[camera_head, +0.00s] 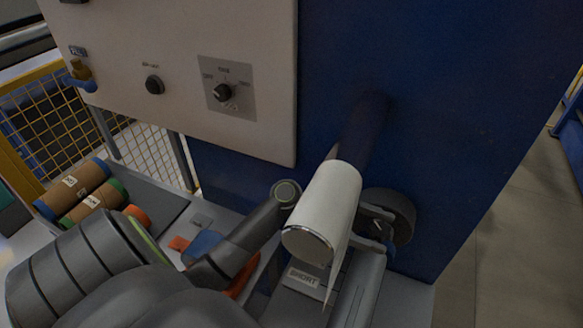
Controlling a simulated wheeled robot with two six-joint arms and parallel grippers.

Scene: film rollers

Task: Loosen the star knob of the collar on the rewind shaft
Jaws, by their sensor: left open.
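A white roll (322,205) points out from the blue machine wall toward me, with a loose white tail hanging at its right side. Behind it, a dark shaft-like shape (368,125) meets the wall in shadow. I cannot make out the collar or its star knob for certain. My left arm comes in from the lower left and passes behind the white roll. My left gripper (380,228) shows partly at the roll's right side, with its fingers apart, in front of or beside a dark round part (397,215). I cannot tell whether they touch. My right gripper is not seen.
A beige panel (200,60) with a rotary switch (222,92) and a black knob (153,85) is at upper left. Brown rolls (72,187) lie on a grey surface at left. A label reading SHORT (303,278) sits below the white roll. Floor is open at right.

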